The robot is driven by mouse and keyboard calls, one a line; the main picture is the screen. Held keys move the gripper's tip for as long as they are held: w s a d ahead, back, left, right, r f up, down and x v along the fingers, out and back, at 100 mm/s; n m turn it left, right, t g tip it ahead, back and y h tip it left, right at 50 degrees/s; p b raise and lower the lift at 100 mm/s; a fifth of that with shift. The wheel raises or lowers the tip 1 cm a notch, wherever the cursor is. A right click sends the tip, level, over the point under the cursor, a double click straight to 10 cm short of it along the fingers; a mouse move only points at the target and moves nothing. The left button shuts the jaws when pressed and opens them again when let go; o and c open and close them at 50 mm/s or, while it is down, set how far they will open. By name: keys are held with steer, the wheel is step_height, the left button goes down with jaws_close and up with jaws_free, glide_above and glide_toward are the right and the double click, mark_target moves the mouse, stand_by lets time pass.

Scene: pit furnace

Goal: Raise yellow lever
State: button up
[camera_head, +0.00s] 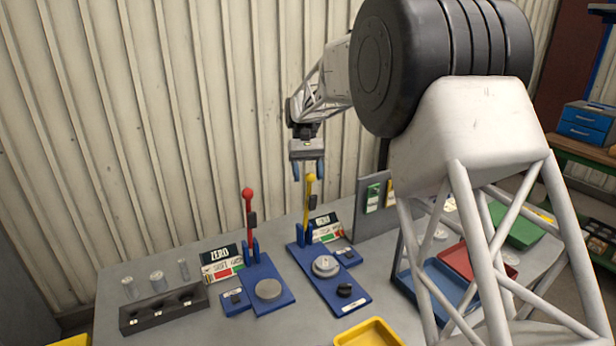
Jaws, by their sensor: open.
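The yellow lever (308,205) stands nearly upright on a blue base (340,294) at the middle of the table, with a yellow knob (310,178) at its top. My gripper (308,178) points down, with its blue fingers apart and open. In this view the fingertips appear at about the height of the knob, one on each side of it. I cannot tell from this single view whether the knob is between the fingers or in front of them. No contact can be made out.
A red lever (249,222) stands upright on another blue base (269,298) to the left. A dark block (163,309) with metal cylinders behind it is further left. A grey upright panel (368,208) stands close on the right. A yellow tray (370,334) is at the front.

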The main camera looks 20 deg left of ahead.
steer(key=v, duration=0.7)
stand_by(0.4)
steer(key=s+d+r+m+t+y, duration=0.1)
steer(key=s+d+r, duration=0.1)
steer(key=s+d, duration=0.65)
steer(key=s+d+r+m+t+y, duration=0.1)
steer(key=s+d+r+t, duration=0.3)
steer(key=d, duration=0.7)
steer(key=s+d+r+m+g+y, duration=0.1)
steer(key=s+d, duration=0.6)
steer(key=d, duration=0.3)
steer(key=s+d+f+m+t, duration=0.1)
steer(key=s+d+f, duration=0.2)
steer(key=s, duration=0.6)
steer(key=s+d+f+m+t, duration=0.1)
steer(key=s+d+f+t, duration=0.1)
steer(key=s+d+f, duration=0.2)
steer(key=s+d+f+m+t, duration=0.1)
steer(key=s+d+f, duration=0.3)
steer(key=s+d, duration=0.4)
steer(key=s+t, duration=0.1)
steer(key=s, duration=0.6)
